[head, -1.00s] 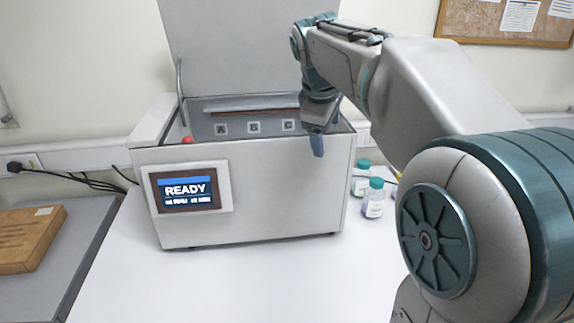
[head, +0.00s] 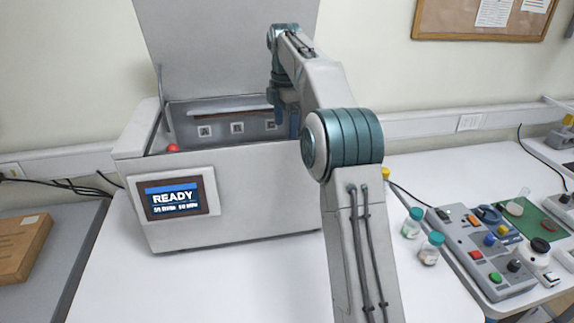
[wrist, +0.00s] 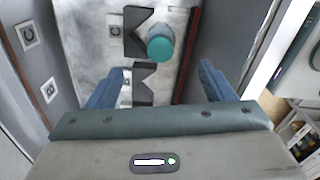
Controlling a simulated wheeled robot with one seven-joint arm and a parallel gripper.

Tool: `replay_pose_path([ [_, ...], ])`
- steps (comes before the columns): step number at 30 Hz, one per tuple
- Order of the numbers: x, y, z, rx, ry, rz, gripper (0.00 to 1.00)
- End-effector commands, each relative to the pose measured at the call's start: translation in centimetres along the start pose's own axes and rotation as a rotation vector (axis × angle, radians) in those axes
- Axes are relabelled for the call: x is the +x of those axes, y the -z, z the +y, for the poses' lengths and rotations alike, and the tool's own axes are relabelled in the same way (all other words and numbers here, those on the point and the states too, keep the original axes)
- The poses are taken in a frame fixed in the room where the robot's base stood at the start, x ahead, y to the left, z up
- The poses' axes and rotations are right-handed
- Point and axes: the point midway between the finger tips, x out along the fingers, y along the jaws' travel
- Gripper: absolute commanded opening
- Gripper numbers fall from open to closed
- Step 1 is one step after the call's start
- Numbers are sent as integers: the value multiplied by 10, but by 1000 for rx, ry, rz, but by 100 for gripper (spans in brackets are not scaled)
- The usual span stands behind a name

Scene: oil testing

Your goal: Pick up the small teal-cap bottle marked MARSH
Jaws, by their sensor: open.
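In the wrist view, a teal cap (wrist: 160,43) seen from above sits beside a dark V-shaped holder inside the machine. Any bottle body and label under it are hidden. My gripper (wrist: 160,82) is open and empty, its blue fingers spread apart below the cap in the picture. In the head view my gripper (head: 293,124) hangs at the right end of the open machine's bay. Two small teal-cap bottles stand on the table to the right of the machine, one farther back (head: 412,223) and one nearer (head: 431,249). Their labels are too small to read.
The machine (head: 270,205) has its lid (head: 215,45) raised and a screen (head: 174,197) reading READY. Its walls surround my gripper. A grey control box (head: 480,252) with coloured buttons stands at right. The white table front is clear.

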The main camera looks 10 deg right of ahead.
Motion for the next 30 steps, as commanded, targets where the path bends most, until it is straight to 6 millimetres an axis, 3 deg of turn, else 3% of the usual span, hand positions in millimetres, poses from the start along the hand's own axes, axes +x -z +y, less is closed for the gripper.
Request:
replay_pose_path([
  [10, 60, -2, -1, 5, 1, -2, 76],
  [20, 85, -1, -1, 5, 1, -3, 76],
  [30, 126, 2, -1, 5, -1, -2, 76],
])
